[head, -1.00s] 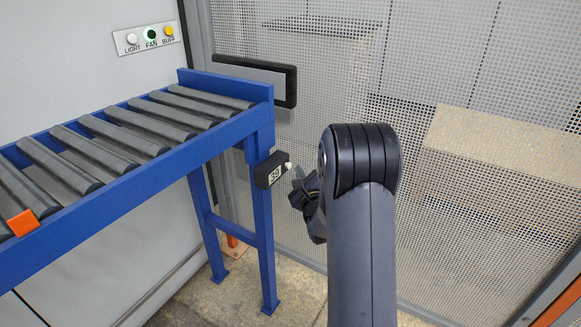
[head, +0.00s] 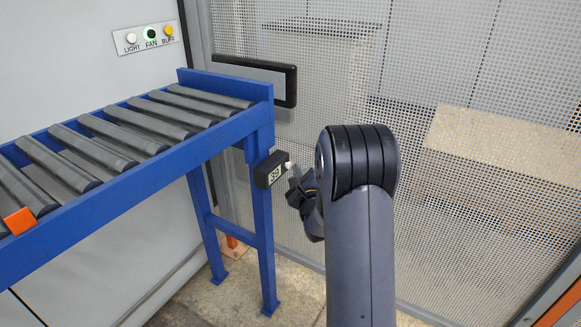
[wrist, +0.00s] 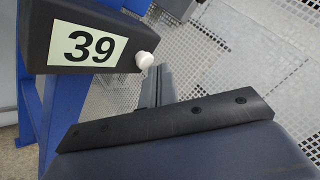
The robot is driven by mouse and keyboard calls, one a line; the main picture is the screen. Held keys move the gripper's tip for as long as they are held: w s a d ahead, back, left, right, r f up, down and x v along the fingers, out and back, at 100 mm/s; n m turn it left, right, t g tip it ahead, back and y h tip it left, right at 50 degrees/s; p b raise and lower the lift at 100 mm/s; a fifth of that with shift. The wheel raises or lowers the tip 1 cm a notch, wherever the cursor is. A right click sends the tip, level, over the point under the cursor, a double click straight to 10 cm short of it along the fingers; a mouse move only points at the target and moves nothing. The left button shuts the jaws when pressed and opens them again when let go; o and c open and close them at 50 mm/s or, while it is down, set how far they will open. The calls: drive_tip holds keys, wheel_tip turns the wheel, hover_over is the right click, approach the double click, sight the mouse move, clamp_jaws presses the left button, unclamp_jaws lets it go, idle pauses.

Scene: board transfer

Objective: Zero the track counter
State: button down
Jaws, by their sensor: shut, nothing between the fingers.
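The track counter (head: 268,170) is a small black box on the blue leg at the conveyor's right end. Its display reads 39 in the wrist view (wrist: 88,46). A white knob (wrist: 145,60) sticks out of its right side; it also shows in the head view (head: 288,165). My gripper (head: 294,181) is just right of the counter, with its fingers shut and empty. In the wrist view the fingertips (wrist: 161,70) are close beside the knob, slightly to its right. I cannot tell whether they touch it.
The blue roller conveyor (head: 150,172) runs along the left, with an orange piece (head: 20,221) on its near side. A wall panel (head: 146,39) has LIGHT, FAN and BUFF buttons. A mesh screen (head: 430,60) with a black handle (head: 291,87) stands behind.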

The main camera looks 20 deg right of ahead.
drive_tip(key=shift+w+a, duration=0.25)
drive_tip(key=shift+w, duration=0.1)
idle(0.3)
idle(0.4)
drive_tip(key=shift+s+d+b, duration=0.5)
drive_tip(key=shift+s, duration=0.2)
drive_tip(key=s+d, duration=0.1)
drive_tip(key=s, duration=0.1)
drive_tip(key=s+d, duration=0.2)
drive_tip(key=shift+b, duration=0.4)
idle(0.4)
